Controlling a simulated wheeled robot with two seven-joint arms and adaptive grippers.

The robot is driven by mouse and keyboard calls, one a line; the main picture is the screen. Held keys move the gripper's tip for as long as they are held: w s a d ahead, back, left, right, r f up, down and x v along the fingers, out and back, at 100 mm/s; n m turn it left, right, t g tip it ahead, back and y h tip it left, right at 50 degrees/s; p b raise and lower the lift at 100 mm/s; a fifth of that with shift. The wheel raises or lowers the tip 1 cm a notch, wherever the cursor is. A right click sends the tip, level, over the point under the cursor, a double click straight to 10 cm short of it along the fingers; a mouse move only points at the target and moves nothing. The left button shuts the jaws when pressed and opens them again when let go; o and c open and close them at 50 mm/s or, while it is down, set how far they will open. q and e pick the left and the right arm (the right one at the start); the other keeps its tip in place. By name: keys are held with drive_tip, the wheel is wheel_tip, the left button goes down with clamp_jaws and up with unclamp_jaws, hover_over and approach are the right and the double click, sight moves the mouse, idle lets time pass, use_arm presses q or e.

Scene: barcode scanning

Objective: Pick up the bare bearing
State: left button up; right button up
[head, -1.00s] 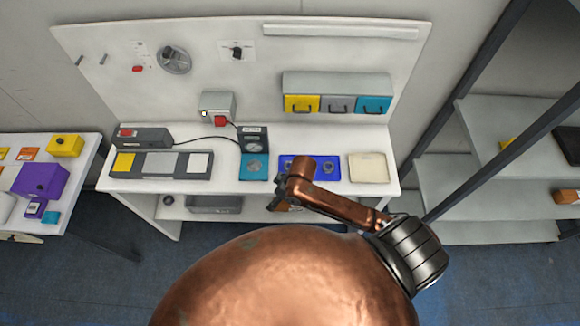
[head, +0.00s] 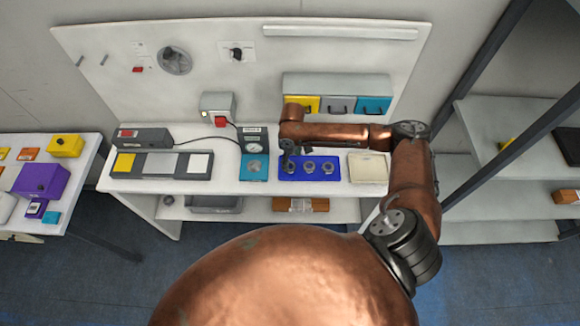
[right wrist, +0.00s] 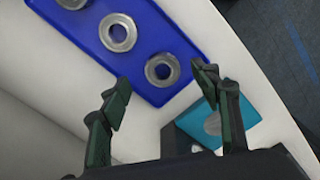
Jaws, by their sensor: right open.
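A blue tray (head: 318,177) on the bench holds grey metal ring parts in a row: a middle one (head: 309,167) and a right one (head: 328,168). The right wrist view shows three rings: a near one (right wrist: 162,71), a middle one (right wrist: 117,33) and a cut-off one (right wrist: 72,3). I cannot tell for sure which is the bare bearing. My right gripper (head: 288,156) is over the tray's left end and hides part of it. In the right wrist view my right gripper (right wrist: 161,84) is open and empty, the near ring just beyond its fingertips. My left gripper is not in view.
A teal fixture (head: 253,172) with a round disc stands left of the tray. A cream tray (head: 368,168) is to its right. Coloured bins (head: 337,104) stand behind. A grey panel with pads (head: 160,165) lies at the bench's left.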

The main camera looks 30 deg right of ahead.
sight(291, 167)
wheel_tip(291, 167, down, 4)
drive_tip(key=shift+w+a+f+p, duration=0.1)
drive_tip(key=shift+f+p, duration=0.15)
drive_tip(key=shift+p, duration=0.15)
drive_tip(key=c, duration=1.3)
